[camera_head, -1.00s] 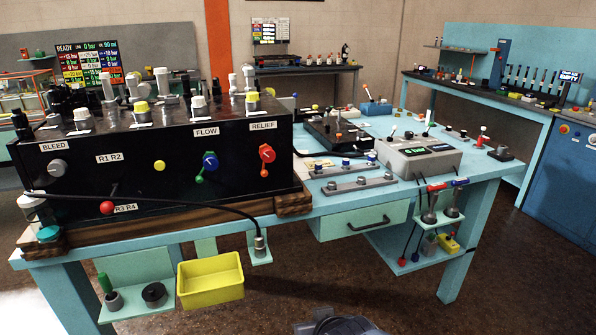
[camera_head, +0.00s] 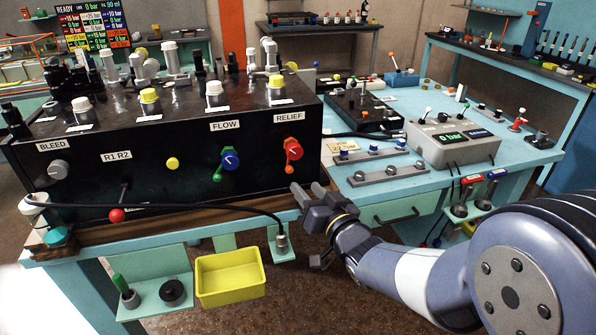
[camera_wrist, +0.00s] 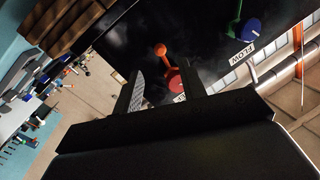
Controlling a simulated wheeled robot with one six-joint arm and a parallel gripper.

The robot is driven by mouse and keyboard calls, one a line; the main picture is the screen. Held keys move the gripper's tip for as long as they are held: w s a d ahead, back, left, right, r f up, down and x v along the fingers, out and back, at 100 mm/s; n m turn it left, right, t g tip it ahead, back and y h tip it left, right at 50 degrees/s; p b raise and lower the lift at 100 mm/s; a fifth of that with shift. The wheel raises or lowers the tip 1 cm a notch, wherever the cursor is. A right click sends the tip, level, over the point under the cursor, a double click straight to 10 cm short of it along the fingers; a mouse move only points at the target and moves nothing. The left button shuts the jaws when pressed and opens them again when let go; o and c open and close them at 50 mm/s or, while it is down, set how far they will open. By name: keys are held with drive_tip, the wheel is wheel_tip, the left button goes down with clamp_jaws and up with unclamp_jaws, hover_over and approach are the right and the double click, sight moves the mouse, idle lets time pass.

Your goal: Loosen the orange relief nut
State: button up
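The RELIEF control on the black panel has a red knob (camera_head: 293,149) with an orange part (camera_head: 289,168) hanging from its lower left. In the wrist view the red knob (camera_wrist: 176,83) and the orange part (camera_wrist: 161,50), a stem with a rounded end, lie ahead of and between the fingers. I cannot make out a separate nut shape. My gripper (camera_head: 309,190) is just below and right of the RELIEF control in the head view. In the wrist view my gripper (camera_wrist: 160,72) is open with nothing in it. Contact with the control cannot be seen.
Left of RELIEF are the blue FLOW knob (camera_head: 230,160) with a green part, a yellow button (camera_head: 172,163) and a red ball lever (camera_head: 117,215). A black hose (camera_head: 200,206) runs across the panel's lower front. A yellow bin (camera_head: 230,278) hangs below the bench.

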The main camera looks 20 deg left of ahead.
sight(291, 172)
drive_tip(key=p+x, duration=0.1)
drive_tip(key=x, duration=0.6)
clamp_jaws()
idle(0.3)
